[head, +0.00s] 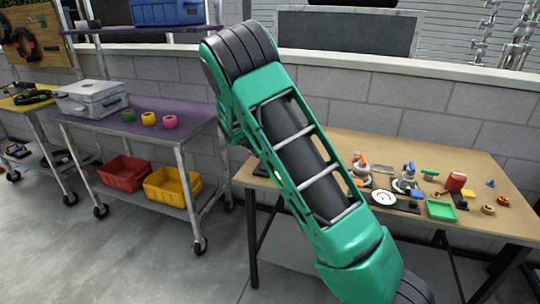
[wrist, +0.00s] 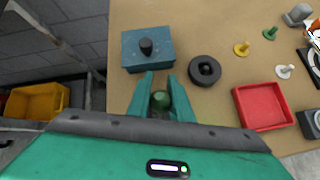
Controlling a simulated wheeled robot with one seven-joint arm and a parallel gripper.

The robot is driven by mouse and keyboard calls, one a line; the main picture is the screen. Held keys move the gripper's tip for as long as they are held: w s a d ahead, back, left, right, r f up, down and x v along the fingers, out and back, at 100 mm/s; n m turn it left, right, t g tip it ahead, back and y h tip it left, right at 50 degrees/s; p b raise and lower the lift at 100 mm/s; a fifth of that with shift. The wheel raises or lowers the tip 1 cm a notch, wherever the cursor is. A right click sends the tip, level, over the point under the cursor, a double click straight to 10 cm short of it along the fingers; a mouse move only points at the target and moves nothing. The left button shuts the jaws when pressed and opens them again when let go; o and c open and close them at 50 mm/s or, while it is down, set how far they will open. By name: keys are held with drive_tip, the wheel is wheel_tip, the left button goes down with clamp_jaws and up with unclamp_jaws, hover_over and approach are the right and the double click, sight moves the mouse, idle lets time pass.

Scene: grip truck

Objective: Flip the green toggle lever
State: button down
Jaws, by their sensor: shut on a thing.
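In the wrist view, a dark green rounded knob (wrist: 161,99) sits between the two teal fingers of my gripper (wrist: 161,90). It looks like the top of the green toggle lever. My gripper is shut on it. The lever's base and tilt are hidden by the fingers and the gripper body. In the head view, my arm covers the left part of the table, and neither my gripper nor the lever shows.
A blue-teal box with a black knob (wrist: 146,47) lies just beyond the fingers. A black ring (wrist: 204,71) and a red tray (wrist: 262,82) are to the right. The wooden table (head: 378,148) holds several tools. A yellow bin (head: 172,188) is on the cart at left.

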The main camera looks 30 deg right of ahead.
drive_tip(key=shift+w+d, duration=0.1)
drive_tip(key=shift+w, duration=0.15)
drive_tip(key=c, duration=1.6)
unclamp_jaws()
drive_tip(key=shift+s, duration=0.1)
drive_tip(key=v, duration=1)
drive_tip(key=shift+a+r, duration=0.2)
drive_tip(key=shift+r, duration=0.1)
drive_tip(key=shift+d, duration=0.15)
